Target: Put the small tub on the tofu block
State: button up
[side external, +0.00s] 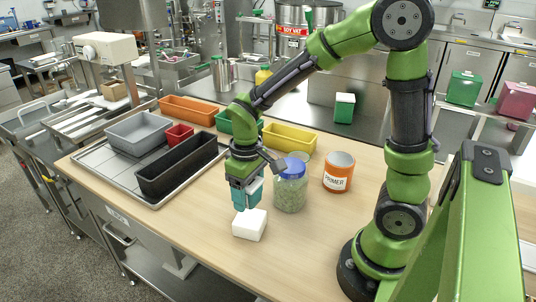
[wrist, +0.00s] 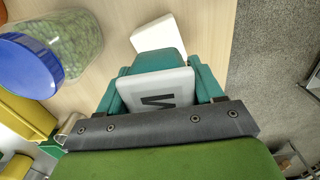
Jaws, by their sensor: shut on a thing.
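My gripper (wrist: 158,84) points down over the wood table and is shut on the small tub (wrist: 156,92), whose pale grey face carries a dark letter. Teal fingers flank it; in the side view the gripper (side external: 247,193) hides most of the tub. The white tofu block (side external: 250,226) lies on the table just below the fingers. In the wrist view the tofu block (wrist: 158,37) shows just beyond the held tub, partly covered. I cannot tell whether tub and block touch.
A jar with a blue lid (side external: 291,185) stands close right of my gripper, with an orange PRIMER can (side external: 338,172) beyond. A black bin (side external: 178,166), grey bin (side external: 139,131) and red box (side external: 179,134) sit on a tray at left. Yellow (side external: 290,138) and orange (side external: 187,110) bins stand behind.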

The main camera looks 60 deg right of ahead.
aim_at(250, 217)
jog(key=shift+f, duration=2.45)
jog(key=shift+f, duration=0.15)
jog(key=o, duration=1.2)
jog(key=shift+c, duration=0.2)
notch_tip(250, 217, up, 11)
jog(key=shift+w+r, duration=0.1)
jog(key=shift+r, duration=0.7)
jog(key=s+a+r+m+t+y, duration=0.1)
jog(key=s+r+m+t+y, duration=0.1)
jog(key=s+r+m+t, duration=0.2)
jog(key=shift+s+a+r+t, duration=0.15)
jog(key=shift+s+r+t, duration=1.45)
jog(key=shift+s, duration=0.4)
